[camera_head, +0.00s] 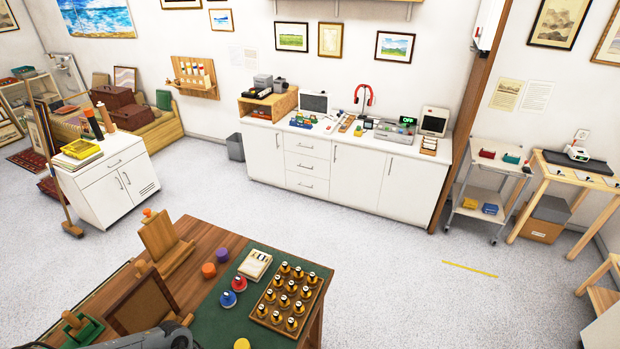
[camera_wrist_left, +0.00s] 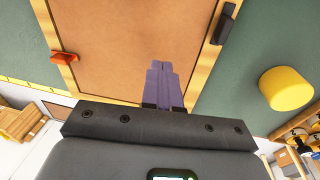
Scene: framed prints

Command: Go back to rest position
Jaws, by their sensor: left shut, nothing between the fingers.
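My left gripper (camera_wrist_left: 165,85) shows in the left wrist view with its two fingers together and nothing between them. It is over a brown panel with a light wooden frame (camera_wrist_left: 120,50), which lies on a green mat (camera_wrist_left: 245,70). I cannot tell whether the fingertips touch the panel. In the head view, only a grey part of my left arm shows at the bottom edge, and its fingers are out of the picture. My right gripper is in neither view.
An orange clip (camera_wrist_left: 65,58) and a black clip (camera_wrist_left: 223,24) sit at the frame's sides. A yellow cylinder (camera_wrist_left: 286,88) stands nearby. On the wooden table (camera_head: 205,240) are a tray of several yellow-and-black bottles (camera_head: 288,296), blue (camera_head: 228,299) and red (camera_head: 239,283) pieces, and small easels (camera_head: 165,245).

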